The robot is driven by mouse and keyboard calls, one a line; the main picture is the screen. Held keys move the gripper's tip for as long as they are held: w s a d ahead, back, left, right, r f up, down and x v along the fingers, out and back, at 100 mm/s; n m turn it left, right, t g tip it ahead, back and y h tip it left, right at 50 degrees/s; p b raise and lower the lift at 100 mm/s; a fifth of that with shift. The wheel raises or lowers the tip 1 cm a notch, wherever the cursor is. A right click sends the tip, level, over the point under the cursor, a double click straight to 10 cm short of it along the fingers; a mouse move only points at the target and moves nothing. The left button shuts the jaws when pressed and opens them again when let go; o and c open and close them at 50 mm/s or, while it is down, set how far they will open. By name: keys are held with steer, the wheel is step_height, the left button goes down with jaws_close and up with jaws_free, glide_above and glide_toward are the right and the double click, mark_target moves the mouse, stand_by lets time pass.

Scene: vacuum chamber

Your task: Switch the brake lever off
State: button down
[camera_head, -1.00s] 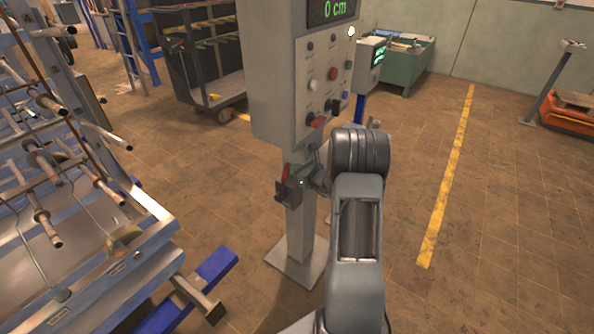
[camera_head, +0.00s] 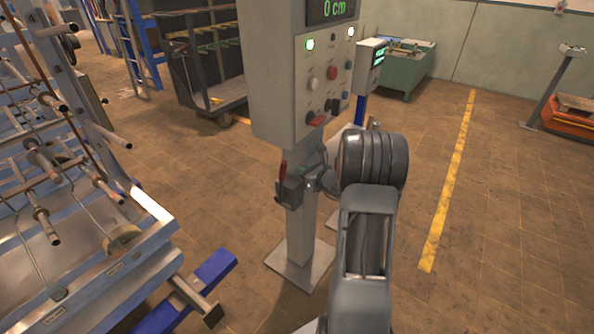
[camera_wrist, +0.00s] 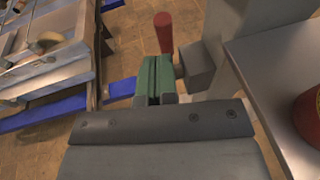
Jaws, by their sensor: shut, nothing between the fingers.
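The brake lever has a red handle (camera_head: 283,171) that stands nearly upright at the post, below the grey control cabinet (camera_head: 278,95). In the wrist view the red handle (camera_wrist: 163,33) rises just beyond the fingertips. My gripper (camera_head: 292,188) is low beside the post, close to the lever's base. Its green-padded fingers (camera_wrist: 155,78) are shut with nothing between them. Whether they touch the lever is unclear. The lever's lower end is partly hidden behind the fingers. A lamp (camera_head: 310,44) at the panel's upper left is lit, as is one at the upper right (camera_head: 351,32).
The cabinet carries a display reading 0 cm (camera_head: 333,9), several buttons and a red knob (camera_head: 316,119). A metal rack (camera_head: 100,285) with rods stands at left, with a blue beam (camera_head: 205,285) at floor level. Open floor lies right, along a yellow line (camera_head: 450,190).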

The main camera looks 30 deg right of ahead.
steer(key=v, duration=0.7)
steer(key=m+t+p, duration=0.2)
steer(key=m+t, duration=0.1)
steer(key=m, duration=1.5)
glide_toward(286, 164)
steer(key=shift+y, duration=0.3)
steer(key=x, duration=0.7)
steer(key=shift+w+d+f, duration=0.1)
steer(key=shift+w+d, duration=0.1)
steer(key=shift+w, duration=0.1)
